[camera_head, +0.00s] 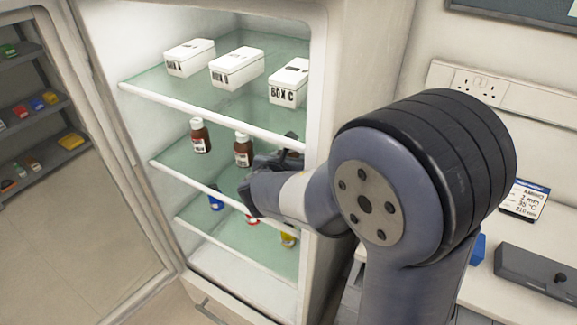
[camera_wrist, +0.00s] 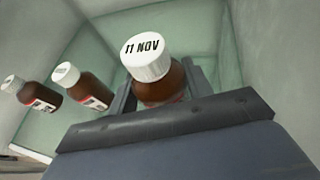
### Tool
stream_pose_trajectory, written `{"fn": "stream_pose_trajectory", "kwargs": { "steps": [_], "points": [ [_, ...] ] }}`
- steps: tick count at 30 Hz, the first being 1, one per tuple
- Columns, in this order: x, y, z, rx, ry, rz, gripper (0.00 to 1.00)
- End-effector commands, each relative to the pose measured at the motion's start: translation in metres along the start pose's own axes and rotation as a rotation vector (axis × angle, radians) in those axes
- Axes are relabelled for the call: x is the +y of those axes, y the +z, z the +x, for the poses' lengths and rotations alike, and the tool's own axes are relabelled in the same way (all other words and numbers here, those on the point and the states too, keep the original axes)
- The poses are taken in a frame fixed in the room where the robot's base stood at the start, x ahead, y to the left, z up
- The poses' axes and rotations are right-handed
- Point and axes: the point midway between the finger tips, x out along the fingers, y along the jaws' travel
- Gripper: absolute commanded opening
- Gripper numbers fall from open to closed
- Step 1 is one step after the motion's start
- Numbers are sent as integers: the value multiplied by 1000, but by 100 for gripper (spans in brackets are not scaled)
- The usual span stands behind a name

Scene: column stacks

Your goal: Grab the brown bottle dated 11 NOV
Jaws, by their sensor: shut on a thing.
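The brown bottle with a white cap marked 11 NOV (camera_wrist: 163,93) stands between the fingers of my gripper (camera_wrist: 160,84) in the wrist view. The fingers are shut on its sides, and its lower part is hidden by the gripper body. In the head view my gripper (camera_head: 268,168) reaches into the open fridge at the middle glass shelf, and the held bottle is mostly hidden behind it. I cannot tell whether the bottle still touches the shelf.
Two other brown bottles stand left of my gripper on the same shelf, a near one (camera_head: 243,150) and a farther one (camera_head: 200,137). White boxes, including BOX C (camera_head: 289,83), sit on the shelf above. Small coloured items, including a blue one (camera_head: 216,199), sit below.

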Motion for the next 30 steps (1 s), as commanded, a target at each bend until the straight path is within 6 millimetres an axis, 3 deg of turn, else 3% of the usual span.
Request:
{"fn": "stream_pose_trajectory", "kwargs": {
  "steps": [3, 18, 30],
  "points": [
    [1, -16, -26, 2, 6, -4, 20],
    [1, -51, -113, 2, 7, -4, 20],
    [0, -68, -156, 2, 3, -2, 20]
  ]
}}
